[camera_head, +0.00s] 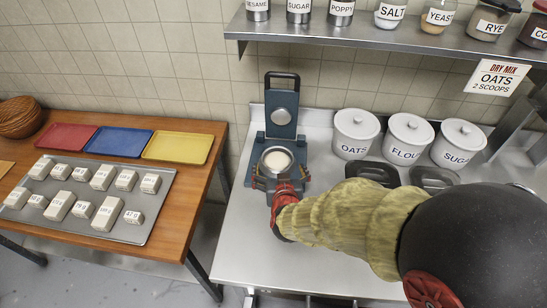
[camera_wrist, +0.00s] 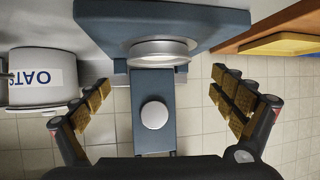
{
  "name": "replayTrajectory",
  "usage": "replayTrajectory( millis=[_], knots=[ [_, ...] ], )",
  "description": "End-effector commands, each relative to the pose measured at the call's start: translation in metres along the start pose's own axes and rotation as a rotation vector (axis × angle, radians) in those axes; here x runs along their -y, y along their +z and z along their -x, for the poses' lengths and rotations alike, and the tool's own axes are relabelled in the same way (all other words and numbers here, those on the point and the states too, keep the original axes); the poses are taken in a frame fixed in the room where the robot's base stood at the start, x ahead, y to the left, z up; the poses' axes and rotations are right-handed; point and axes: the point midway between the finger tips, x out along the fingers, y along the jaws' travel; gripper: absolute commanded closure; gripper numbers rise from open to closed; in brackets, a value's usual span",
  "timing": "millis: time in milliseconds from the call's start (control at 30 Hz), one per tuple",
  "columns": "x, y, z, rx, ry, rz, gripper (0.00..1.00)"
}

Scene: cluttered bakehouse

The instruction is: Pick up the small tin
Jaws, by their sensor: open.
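A small round silver tin (camera_head: 277,160) with pale contents sits on the base of a blue hinged press (camera_head: 254,174), whose lid (camera_head: 282,108) stands open behind it. In the wrist view the tin (camera_wrist: 160,52) shows as a pale metal ring on the blue base, centred between my fingers and a little beyond their tips. My gripper (camera_head: 284,187) is open and empty on the near side of the tin; it also shows in the wrist view (camera_wrist: 160,80). I see no finger touching the tin. My gripper hides part of the press front.
White canisters marked OATS (camera_head: 356,134), FLOUR (camera_head: 407,139) and SUGAR (camera_head: 458,144) stand right of the press, with dark pans (camera_head: 434,179) before them. A jar shelf (camera_head: 390,38) hangs above. Left, a wooden table (camera_head: 205,170) holds trays. The steel counter (camera_head: 235,255) is clear in front.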

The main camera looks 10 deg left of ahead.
Motion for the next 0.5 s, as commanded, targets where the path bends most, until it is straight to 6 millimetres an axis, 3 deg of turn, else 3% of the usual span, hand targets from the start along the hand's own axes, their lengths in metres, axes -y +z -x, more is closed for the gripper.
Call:
replayTrajectory(
  millis=[500],
  knots=[
    [-0.001, 0.003, -0.062, 0.000, 0.001, -0.002, 0.00]
  ],
)
